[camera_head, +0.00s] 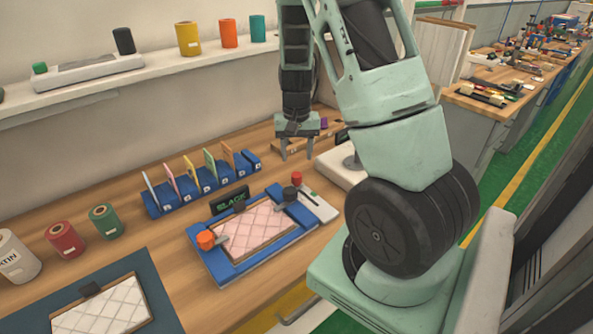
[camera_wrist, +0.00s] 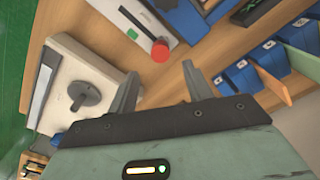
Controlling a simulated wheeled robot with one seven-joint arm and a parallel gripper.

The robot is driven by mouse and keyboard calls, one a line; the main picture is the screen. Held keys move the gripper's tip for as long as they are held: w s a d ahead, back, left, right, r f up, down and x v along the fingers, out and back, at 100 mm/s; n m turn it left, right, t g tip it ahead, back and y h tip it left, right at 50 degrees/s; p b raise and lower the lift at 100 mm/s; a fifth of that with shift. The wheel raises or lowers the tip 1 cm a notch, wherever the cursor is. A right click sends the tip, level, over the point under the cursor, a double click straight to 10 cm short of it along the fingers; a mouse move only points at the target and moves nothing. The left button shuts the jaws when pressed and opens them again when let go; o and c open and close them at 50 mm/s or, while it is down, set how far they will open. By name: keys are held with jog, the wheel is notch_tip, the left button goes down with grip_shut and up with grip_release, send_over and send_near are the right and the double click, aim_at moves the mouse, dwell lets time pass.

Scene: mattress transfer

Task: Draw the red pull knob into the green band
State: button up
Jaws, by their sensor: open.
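In the wrist view the red knob (camera_wrist: 160,51) sits at the end of a dark rod or slot on the pale plate. A small green mark (camera_wrist: 132,34), perhaps the green band, lies on the plate beside the dark line, apart from the knob. My gripper (camera_head: 296,155) is open and empty, above and beyond the knob in the head view. In the wrist view its fingertips (camera_wrist: 158,77) point towards the knob without touching it.
A blue tray (camera_head: 221,273) with a pink quilted pad, an orange knob and a black knob lies beside the plate. A blue card rack (camera_head: 152,207) stands behind. A white block with a grey disc (camera_wrist: 85,96) is near my gripper. Bare wood (camera_head: 172,270) lies left of the tray.

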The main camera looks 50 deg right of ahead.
aim_at(297, 175)
notch_tip(297, 175, down, 7)
jog(key=shift+r, duration=0.1)
dwell(0.3)
